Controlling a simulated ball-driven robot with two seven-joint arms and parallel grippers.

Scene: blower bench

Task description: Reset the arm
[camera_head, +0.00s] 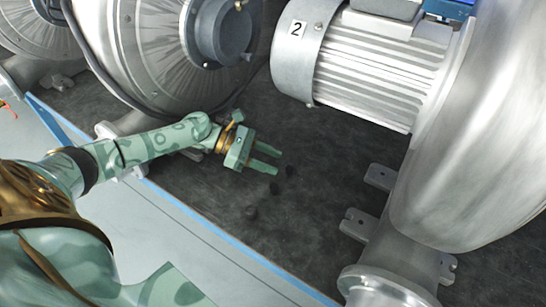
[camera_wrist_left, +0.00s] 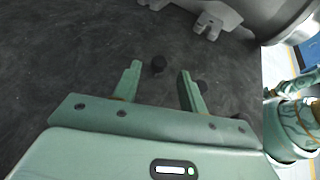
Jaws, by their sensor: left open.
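My left gripper (camera_head: 266,159) is open and empty above the dark bench surface, its two green fingers pointing right in the head view. In the left wrist view the same gripper (camera_wrist_left: 160,84) shows its fingers spread, with nothing between them. My right gripper is not in view.
A grey motor marked 2 (camera_head: 360,65) and a large silver blower housing (camera_head: 480,130) stand at the right. Another round blower (camera_head: 150,50) stands behind my left arm. Metal feet (camera_head: 358,224) stick out low at the right. A blue edge strip (camera_head: 215,232) borders the dark surface.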

